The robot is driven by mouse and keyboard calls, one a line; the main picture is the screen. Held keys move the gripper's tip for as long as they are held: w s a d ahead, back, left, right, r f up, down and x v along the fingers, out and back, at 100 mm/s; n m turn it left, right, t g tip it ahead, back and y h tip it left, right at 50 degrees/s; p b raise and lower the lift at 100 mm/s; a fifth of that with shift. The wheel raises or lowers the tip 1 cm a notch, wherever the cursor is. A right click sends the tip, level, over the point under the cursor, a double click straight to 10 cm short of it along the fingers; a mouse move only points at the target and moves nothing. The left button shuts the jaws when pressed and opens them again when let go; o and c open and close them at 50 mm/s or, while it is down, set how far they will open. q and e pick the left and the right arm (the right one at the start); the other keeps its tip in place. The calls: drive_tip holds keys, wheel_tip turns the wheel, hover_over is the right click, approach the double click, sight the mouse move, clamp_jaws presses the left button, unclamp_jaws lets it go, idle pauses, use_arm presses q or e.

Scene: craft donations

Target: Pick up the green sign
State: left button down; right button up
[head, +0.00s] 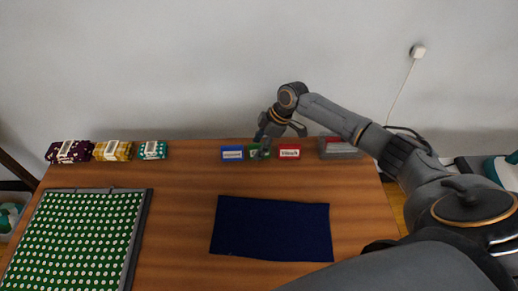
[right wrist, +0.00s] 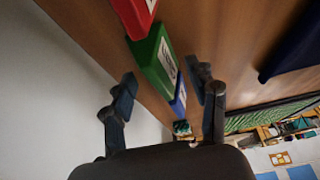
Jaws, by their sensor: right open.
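The green sign (head: 253,149) stands at the back of the wooden table, between the blue sign (head: 232,153) and the red sign (head: 289,152). In the head view my right gripper (head: 264,148) is over the green sign and partly hides it. In the right wrist view the green sign (right wrist: 157,62) with its white label lies ahead, between the lines of the two open fingers of my right gripper (right wrist: 165,92). The fingers are apart, with nothing visibly clamped. Contact with the sign cannot be told. My left gripper is not in view.
A dark blue cloth (head: 272,228) lies in front of the signs. A grey box (head: 340,151) stands right of the red sign. Folded fabrics (head: 112,151) line the back left, behind a tray with green dotted cloth (head: 75,238). A wall rises behind the table.

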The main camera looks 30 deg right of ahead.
drive_tip(key=shift+f, duration=0.1)
drive_tip(key=shift+c, duration=0.4)
drive_tip(key=c, duration=1)
